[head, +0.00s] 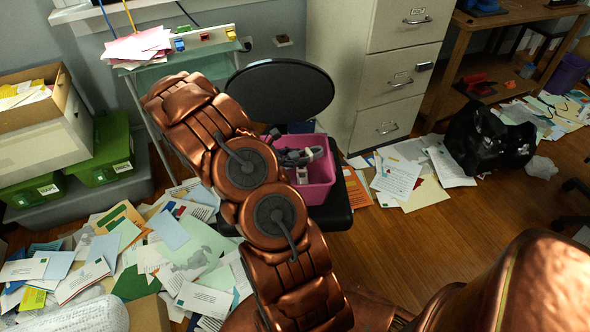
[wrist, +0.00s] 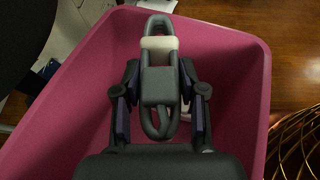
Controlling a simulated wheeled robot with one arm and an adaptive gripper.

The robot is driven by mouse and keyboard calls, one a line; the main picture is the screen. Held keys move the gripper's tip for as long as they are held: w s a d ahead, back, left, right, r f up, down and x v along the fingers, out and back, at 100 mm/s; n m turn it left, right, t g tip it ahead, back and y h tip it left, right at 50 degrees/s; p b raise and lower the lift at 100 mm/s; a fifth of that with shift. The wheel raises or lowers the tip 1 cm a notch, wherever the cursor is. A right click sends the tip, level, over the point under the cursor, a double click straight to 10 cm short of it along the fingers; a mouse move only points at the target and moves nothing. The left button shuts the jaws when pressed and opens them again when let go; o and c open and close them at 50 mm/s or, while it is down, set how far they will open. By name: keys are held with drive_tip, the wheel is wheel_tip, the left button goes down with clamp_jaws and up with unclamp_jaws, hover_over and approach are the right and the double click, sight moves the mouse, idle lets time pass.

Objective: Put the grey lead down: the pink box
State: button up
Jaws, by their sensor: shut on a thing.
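The pink box (head: 318,192) stands open on a dark surface in the middle of the head view. It fills most of the wrist view, where its pink wall (wrist: 85,85) surrounds my gripper. My gripper (wrist: 162,105) is shut on the grey lead (wrist: 159,88), a looped bundle with a pale band near its far end. The lead is held over the inside of the box; whether it touches the bottom cannot be told. In the head view my gripper (head: 298,156) is at the box's opening, partly hidden by my arm. A pale item lies partly hidden beneath the lead.
A round black panel (head: 280,90) stands behind the box. A filing cabinet (head: 385,75) is at the back right. Papers (head: 190,245) cover the floor at left, with green bins (head: 105,150) beyond. A black bag (head: 490,140) lies at right. Bare wooden floor shows front right.

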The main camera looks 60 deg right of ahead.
drive_tip(key=shift+f, duration=2.35)
drive_tip(key=shift+f, duration=0.1)
drive_tip(key=o, duration=1.2)
drive_tip(key=a+r+m+y, duration=0.2)
drive_tip(key=a+r+m, duration=0.2)
drive_tip(key=a+r, duration=0.7)
drive_tip(key=s+a+r+m+t+y, duration=0.1)
drive_tip(key=s+a+r+m+y, duration=0.1)
drive_tip(key=a, duration=0.8)
drive_tip(key=s+a+r+m+t+y, duration=0.1)
drive_tip(key=s+a+r+m+y, duration=0.2)
drive_tip(key=s+a+r, duration=0.3)
drive_tip(key=s+a+r+m+t+y, duration=0.2)
drive_tip(key=s+a+r+y, duration=0.2)
drive_tip(key=a, duration=1.1)
drive_tip(key=shift+s+r+m+y, duration=0.15)
drive_tip(key=shift+s+r+m, duration=0.05)
drive_tip(key=shift+s, duration=0.35)
drive_tip(key=shift+s+r+m+y, duration=0.15)
drive_tip(key=shift+s+r+m, duration=0.05)
drive_tip(key=shift+s, duration=0.35)
